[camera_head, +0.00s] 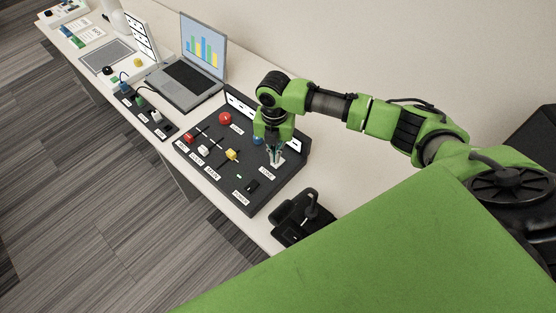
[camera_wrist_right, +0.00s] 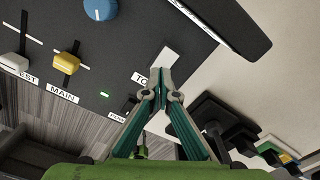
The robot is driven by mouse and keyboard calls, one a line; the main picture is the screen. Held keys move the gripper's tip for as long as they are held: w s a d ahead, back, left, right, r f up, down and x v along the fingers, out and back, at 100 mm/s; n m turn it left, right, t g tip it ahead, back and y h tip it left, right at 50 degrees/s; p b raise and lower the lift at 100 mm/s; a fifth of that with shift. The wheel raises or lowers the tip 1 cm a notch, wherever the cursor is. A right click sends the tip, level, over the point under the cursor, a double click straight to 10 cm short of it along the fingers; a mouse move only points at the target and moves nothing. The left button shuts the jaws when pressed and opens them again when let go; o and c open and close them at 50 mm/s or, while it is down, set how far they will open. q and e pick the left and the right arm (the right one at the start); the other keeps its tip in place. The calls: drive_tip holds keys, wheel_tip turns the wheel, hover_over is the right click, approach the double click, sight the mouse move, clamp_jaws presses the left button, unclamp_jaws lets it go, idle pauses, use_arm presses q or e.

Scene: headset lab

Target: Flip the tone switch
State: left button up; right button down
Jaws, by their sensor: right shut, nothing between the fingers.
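The dark control panel (camera_head: 215,181) lies on the table. The tone switch (camera_head: 279,160) is a small white piece near the panel's right edge, by a white label. In the right wrist view the white switch (camera_wrist_right: 167,58) shows just beyond my fingertips, beside a label reading "TO", the rest of which is hidden. My right gripper (camera_head: 275,155) points down over the switch; it also shows in the right wrist view (camera_wrist_right: 160,88), with its fingertips together and nothing between them. Whether the tips touch the switch I cannot tell. My left gripper is not in view.
The panel also has a red button (camera_head: 225,118), a blue knob (camera_wrist_right: 100,9), a yellow slider (camera_wrist_right: 66,63) and a black power switch (camera_head: 252,186). A laptop (camera_head: 188,76) stands to the left. A black device (camera_head: 298,217) stands close by at the table's front right.

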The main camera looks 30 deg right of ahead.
drive_tip(key=shift+f+b, duration=0.6)
drive_tip(key=shift+f, duration=0.6)
idle(0.7)
drive_tip(key=shift+s, duration=0.1)
wheel_tip(320, 180, up, 2)
drive_tip(key=shift+r+p, duration=0.1)
drive_tip(key=shift+p, duration=1.1)
wheel_tip(320, 180, up, 5)
drive_tip(key=p, duration=0.5)
